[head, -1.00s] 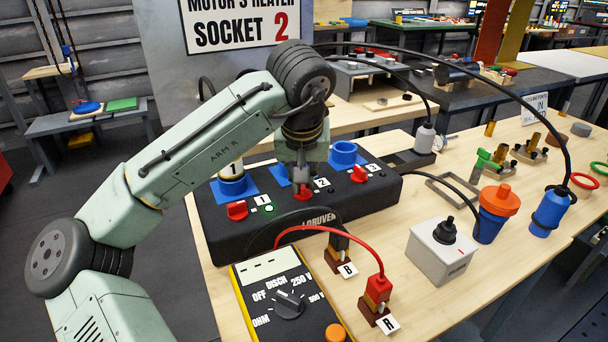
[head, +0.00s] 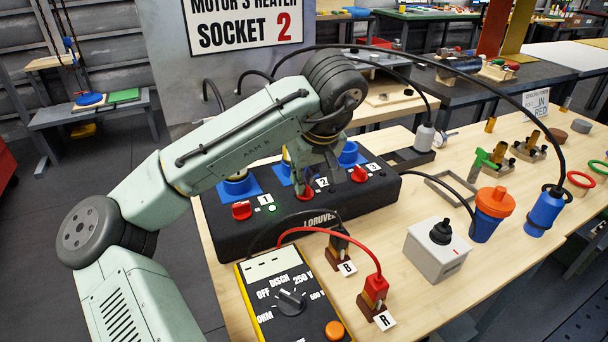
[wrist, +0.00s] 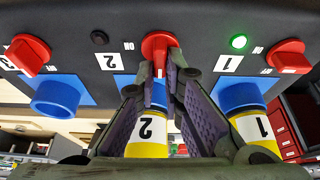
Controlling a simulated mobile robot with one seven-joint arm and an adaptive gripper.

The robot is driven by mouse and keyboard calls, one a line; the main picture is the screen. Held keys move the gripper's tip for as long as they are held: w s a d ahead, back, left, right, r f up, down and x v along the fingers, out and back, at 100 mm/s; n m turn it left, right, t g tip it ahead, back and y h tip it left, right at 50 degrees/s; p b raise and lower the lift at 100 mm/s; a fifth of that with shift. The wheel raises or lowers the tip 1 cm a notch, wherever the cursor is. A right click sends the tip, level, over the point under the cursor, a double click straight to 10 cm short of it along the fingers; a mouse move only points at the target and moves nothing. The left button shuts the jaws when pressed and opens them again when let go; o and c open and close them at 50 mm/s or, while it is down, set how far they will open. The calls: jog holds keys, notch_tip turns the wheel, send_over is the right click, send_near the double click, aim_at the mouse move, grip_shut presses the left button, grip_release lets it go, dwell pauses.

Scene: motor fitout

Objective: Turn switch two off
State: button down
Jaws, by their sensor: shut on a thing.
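The black switch box (head: 225,232) carries three red rotary switches. Switch two (head: 305,194) is the middle one, partly hidden by my gripper (head: 308,186). In the wrist view, my gripper (wrist: 167,70) is closed on the handle of red switch two (wrist: 158,42), which points toward the fingers. The small lamp (wrist: 99,37) beside label 2 (wrist: 112,62) is dark. The lamp (wrist: 239,41) beside label 1 is lit green. Switch one (wrist: 288,56) and switch three (wrist: 27,54) stand tilted on either side.
Blue sockets stand behind the switches; a yellow-banded plug marked 2 (wrist: 148,135) is close under my fingers. A yellow multimeter (head: 290,300) with cables lies in front. A grey box (head: 438,255) and blue plugs stand to the right.

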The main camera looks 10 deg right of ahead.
jog(key=c, duration=1.7)
grip_release()
jog(key=v, duration=1.2)
